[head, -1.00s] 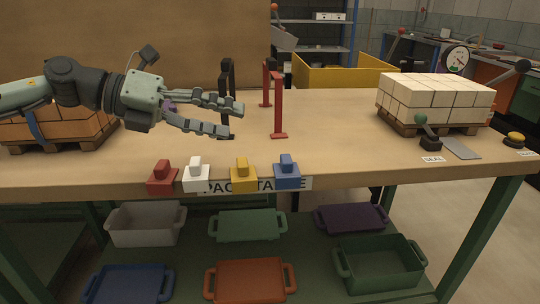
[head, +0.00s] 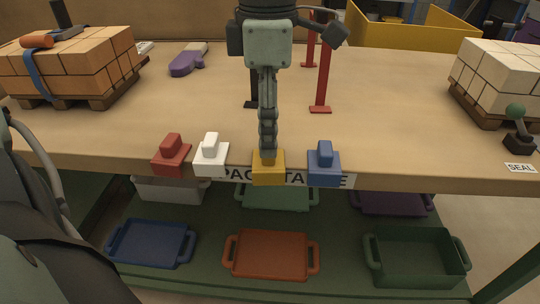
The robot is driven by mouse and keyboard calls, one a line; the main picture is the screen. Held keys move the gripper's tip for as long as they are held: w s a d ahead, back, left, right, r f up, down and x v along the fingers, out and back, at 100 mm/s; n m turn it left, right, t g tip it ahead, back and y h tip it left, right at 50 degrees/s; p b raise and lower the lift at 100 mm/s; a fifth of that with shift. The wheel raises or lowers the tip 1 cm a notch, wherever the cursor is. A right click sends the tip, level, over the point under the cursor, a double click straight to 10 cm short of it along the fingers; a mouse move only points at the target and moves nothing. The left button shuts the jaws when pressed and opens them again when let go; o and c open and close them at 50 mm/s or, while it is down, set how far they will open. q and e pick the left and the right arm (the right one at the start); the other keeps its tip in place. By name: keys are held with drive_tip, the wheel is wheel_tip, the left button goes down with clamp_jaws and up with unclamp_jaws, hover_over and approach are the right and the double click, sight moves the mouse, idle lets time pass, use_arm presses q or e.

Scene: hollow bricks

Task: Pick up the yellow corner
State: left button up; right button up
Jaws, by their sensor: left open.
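The yellow corner (head: 268,172) sits at the front edge of the table, between the white corner (head: 210,158) and the blue corner (head: 324,165). My left gripper (head: 268,148) reaches toward me over the table, its fingertips at the top of the yellow corner. Its fingers are seen nearly in line, one behind the other, and are open. They hide the yellow corner's raised knob; I cannot tell whether they touch it. My right gripper is not in view.
A red corner (head: 171,158) sits left of the white one. Red (head: 323,75) and black uprights stand behind the gripper. Orange bricks (head: 70,70) on a pallet stand at the left, pale bricks (head: 500,75) at the right. Trays lie on the shelf below.

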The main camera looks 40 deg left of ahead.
sight(269, 161)
use_arm(q)
wheel_tip(269, 161, down, 3)
drive_tip(key=shift+f, duration=0.15)
drive_tip(key=shift+c, duration=0.3)
drive_tip(key=c, duration=1.2)
